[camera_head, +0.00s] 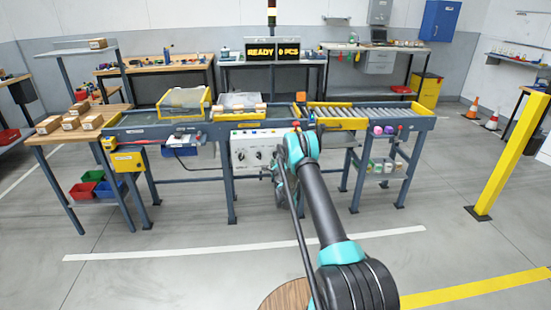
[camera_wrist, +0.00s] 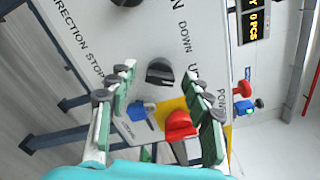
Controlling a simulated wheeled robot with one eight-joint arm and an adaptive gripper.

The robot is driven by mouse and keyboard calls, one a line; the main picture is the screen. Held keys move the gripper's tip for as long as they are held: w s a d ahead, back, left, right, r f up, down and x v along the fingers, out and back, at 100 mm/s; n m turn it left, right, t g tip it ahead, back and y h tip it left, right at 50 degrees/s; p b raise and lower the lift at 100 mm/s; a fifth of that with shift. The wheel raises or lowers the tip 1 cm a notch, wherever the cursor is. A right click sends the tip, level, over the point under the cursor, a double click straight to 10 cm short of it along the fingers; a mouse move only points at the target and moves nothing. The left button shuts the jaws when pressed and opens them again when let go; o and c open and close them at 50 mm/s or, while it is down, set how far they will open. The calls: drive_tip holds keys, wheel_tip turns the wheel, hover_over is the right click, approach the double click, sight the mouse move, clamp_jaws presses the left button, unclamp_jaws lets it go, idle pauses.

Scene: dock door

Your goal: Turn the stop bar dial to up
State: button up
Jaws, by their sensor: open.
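The stop bar dial (camera_wrist: 160,72) is a black knob on the white control panel (camera_wrist: 125,45). In the wrist view it lies near the DOWN and UP lettering, and I cannot tell clearly which mark it points to. The label STOP at its left is partly covered by a finger. My gripper (camera_wrist: 160,90) is open, with one finger on each side of the dial and no visible contact. In the head view the white panel (camera_head: 247,138) hangs on the conveyor front, and my arm hides part of it and most of my gripper.
Another black dial (camera_wrist: 127,2) is at the top of the wrist view. A red knob (camera_wrist: 180,126) on a yellow plate and a blue part (camera_wrist: 139,111) sit close to my fingers. A yellow post (camera_head: 515,155) stands at the right. The floor in front is clear.

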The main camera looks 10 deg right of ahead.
drive_tip(key=s, duration=0.5)
drive_tip(key=shift+s, duration=0.4)
drive_tip(key=s+a+r+n+g+y, duration=0.1)
drive_tip(key=s+a+r+n+y, duration=0.2)
drive_tip(key=r, duration=0.5)
drive_tip(key=s+a+r+n+y, duration=0.1)
drive_tip(key=s+a+r+n, duration=0.1)
drive_tip(key=r+n, duration=0.4)
drive_tip(key=s+a+r+n+g+y, duration=0.2)
drive_tip(key=s+r+n+g, duration=0.2)
drive_tip(key=s+r+n, duration=0.55)
drive_tip(key=s+d+f+n+g+h, duration=0.2)
drive_tip(key=s+d+g, duration=0.1)
drive_tip(key=s, duration=1.3)
drive_tip(key=s+d+f+n+g+h, duration=0.1)
drive_tip(key=s+d+f+g+h, duration=0.1)
drive_tip(key=s, duration=1.4)
drive_tip(key=s+d+f+n+g+h, duration=0.2)
drive_tip(key=s+d, duration=0.4)
drive_tip(key=s, duration=1)
drive_tip(key=shift+f+n+g, duration=0.35)
drive_tip(key=shift+f+g, duration=0.3)
drive_tip(key=shift+g, duration=0.25)
